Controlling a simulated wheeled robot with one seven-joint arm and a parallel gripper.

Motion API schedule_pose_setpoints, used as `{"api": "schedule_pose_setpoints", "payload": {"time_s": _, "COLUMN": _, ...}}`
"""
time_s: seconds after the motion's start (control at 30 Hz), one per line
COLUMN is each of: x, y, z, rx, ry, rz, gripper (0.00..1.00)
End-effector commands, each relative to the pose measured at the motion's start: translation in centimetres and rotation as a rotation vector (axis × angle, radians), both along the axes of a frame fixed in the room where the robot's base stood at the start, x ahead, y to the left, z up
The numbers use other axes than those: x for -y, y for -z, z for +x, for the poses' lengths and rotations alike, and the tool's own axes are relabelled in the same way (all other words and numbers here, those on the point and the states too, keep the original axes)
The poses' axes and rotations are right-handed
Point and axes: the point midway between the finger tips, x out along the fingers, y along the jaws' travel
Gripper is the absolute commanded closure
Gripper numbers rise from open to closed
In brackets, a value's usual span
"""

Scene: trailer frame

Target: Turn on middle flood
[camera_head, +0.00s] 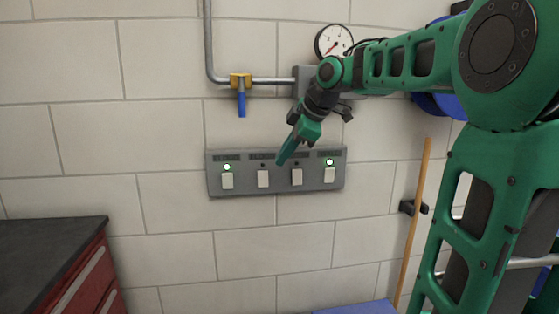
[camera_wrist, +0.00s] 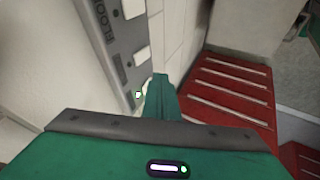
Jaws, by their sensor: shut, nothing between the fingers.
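A grey switch panel (camera_head: 210,190) is fixed to the block wall, with a row of several white rocker switches under dark labels. The labels are too small to read fully in the head view. Green lamps glow over the leftmost switch (camera_head: 227,181) and the rightmost switch (camera_head: 330,175). The lamps over the second switch (camera_head: 263,179) and third switch (camera_head: 297,177) are dark. My gripper (camera_head: 282,160) is shut and empty, its tip in front of the panel's upper part between these two. The wrist view shows the shut fingers (camera_wrist: 160,88) beside the panel (camera_wrist: 105,40), partly covering its lit end.
A yellow valve with a blue handle (camera_head: 241,104) hangs on a pipe above the panel. A gauge (camera_head: 333,42) is higher up. A red cabinet with a dark top (camera_head: 45,255) stands at lower left. A wooden pole (camera_head: 416,220) leans at right.

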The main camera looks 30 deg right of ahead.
Motion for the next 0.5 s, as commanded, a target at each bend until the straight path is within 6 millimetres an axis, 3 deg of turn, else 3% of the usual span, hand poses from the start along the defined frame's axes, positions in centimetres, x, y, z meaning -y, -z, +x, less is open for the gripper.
{"api": "schedule_pose_setpoints", "payload": {"time_s": 0.17, "x": 0.1, "y": 0.5, "z": -0.5, "rx": -0.015, "ry": 0.028, "rz": 0.014, "gripper": 1.00}}
{"api": "schedule_pose_setpoints", "payload": {"time_s": 0.27, "x": 0.5, "y": 2.5, "z": -2.6, "rx": -0.073, "ry": 0.150, "rz": 0.068, "gripper": 1.00}}
{"api": "schedule_pose_setpoints", "payload": {"time_s": 0.37, "x": 1.0, "y": 6.4, "z": -6.7, "rx": -0.185, "ry": 0.384, "rz": 0.161, "gripper": 1.00}}
{"api": "schedule_pose_setpoints", "payload": {"time_s": 0.5, "x": 1.6, "y": 13.1, "z": -15.1, "rx": -0.370, "ry": 0.804, "rz": 0.284, "gripper": 1.00}}
